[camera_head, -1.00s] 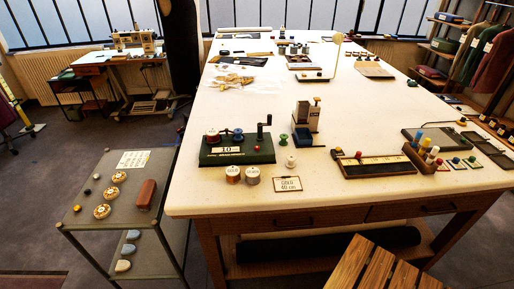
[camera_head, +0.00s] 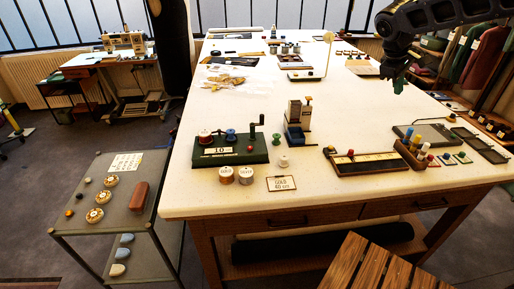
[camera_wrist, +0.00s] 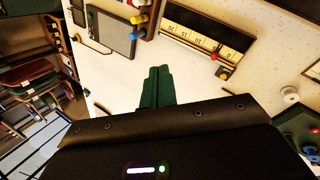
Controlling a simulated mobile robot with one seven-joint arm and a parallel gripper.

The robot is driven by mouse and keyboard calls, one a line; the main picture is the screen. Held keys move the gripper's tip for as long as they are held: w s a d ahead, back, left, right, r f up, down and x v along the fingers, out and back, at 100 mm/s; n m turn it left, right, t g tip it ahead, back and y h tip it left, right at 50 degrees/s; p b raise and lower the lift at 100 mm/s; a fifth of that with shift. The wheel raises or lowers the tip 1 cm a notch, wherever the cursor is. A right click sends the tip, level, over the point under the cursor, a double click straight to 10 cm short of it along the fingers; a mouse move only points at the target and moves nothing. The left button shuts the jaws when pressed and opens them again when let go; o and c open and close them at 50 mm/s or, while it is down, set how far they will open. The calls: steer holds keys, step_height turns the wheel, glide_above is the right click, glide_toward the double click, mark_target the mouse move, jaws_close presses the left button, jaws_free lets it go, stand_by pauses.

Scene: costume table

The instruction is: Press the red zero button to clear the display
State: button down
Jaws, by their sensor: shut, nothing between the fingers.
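A dark green winder (camera_head: 230,151) with a crank stands on the white table's near left part. It carries a white panel reading 10 (camera_head: 222,150) and a small red button (camera_head: 250,149) at its right. My gripper (camera_head: 398,88) hangs over the table's right side, well right of and beyond the winder, touching nothing. Its green fingers (camera_wrist: 157,72) are together and empty in the wrist view. That view shows only part of the winder (camera_wrist: 299,124) at the right edge, with a red spot that looks like the button (camera_wrist: 315,131).
A small upright press (camera_head: 299,118) stands behind.

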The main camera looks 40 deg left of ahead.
steer(key=s+a+f+n+t, duration=0.1)
steer(key=s+a+f+n, duration=0.1)
steer(key=a, duration=0.5)
steer(key=s+a+f+n, duration=0.1)
steer(key=s+a, duration=0.1)
steer(key=a, duration=0.4)
steer(key=n+t+y, duration=0.1)
steer(key=n+t, duration=0.3)
steer(key=n, duration=0.3)
glide_above(250, 148)
step_height(250, 148, down, 11)
steer(key=shift+s+a+f, duration=0.15)
steer(key=shift+s+a, duration=0.25)
steer(key=shift+f, duration=0.1)
steer(key=shift+f, duration=4.35)
steer(key=shift+f, duration=0.1)
steer(key=shift+f, duration=0.3)
